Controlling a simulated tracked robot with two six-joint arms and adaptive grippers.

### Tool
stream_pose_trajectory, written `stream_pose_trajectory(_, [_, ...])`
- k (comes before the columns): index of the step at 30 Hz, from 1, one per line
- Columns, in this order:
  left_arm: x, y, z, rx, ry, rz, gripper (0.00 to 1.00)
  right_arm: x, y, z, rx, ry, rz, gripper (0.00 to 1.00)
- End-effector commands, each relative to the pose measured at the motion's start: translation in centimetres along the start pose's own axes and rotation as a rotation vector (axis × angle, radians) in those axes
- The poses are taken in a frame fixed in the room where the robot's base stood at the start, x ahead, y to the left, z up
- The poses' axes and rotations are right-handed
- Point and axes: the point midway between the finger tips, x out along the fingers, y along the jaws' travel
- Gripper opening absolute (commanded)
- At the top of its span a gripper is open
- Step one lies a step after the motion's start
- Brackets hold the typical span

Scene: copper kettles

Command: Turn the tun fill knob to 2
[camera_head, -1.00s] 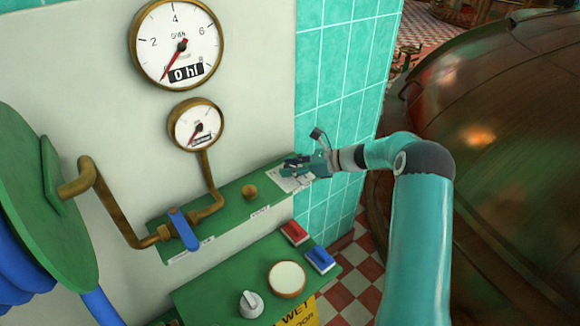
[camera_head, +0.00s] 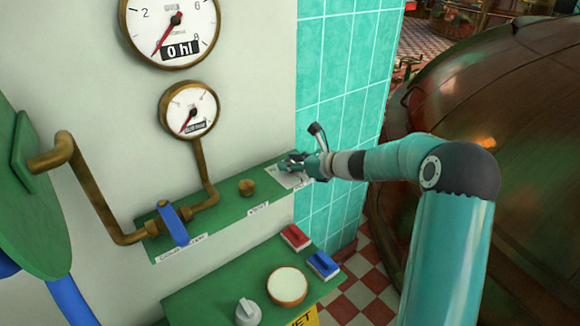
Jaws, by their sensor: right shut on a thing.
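My right gripper (camera_head: 286,166) is at the right end of the upper green panel (camera_head: 228,213), over a white dial plate (camera_head: 289,181). It is shut on the tun fill knob, which my fingers hide. I cannot read the knob's setting. The large round gauge (camera_head: 150,18) on the wall reads "0 hl", with its red needle pointing to the lower left. My left gripper is not in view.
A small brass knob (camera_head: 246,187) and a blue valve lever (camera_head: 173,224) are left of my right gripper. A smaller gauge (camera_head: 190,108) hangs above. A lower green panel (camera_head: 225,287) bears a grey knob (camera_head: 248,311), a round cream button (camera_head: 287,286), and red (camera_head: 296,238) and blue (camera_head: 323,265) switches.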

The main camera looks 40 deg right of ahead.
Motion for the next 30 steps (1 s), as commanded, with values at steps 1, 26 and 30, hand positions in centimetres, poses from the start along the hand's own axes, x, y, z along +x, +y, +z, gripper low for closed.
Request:
stream_pose_trajectory(1, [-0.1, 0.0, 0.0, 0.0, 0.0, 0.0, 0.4, -0.1, -0.2, 0.2, 0.001, -0.003, -0.006, 0.06])
stream_pose_trajectory(26, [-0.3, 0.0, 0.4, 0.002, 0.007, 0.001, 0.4, -3.1, -0.2, 0.0, 0.001, -0.001, -0.005, 0.67])
stream_pose_trajectory(30, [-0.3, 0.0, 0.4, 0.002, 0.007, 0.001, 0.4, -5.9, -0.3, 0.0, 0.001, -0.001, -0.007, 0.67])
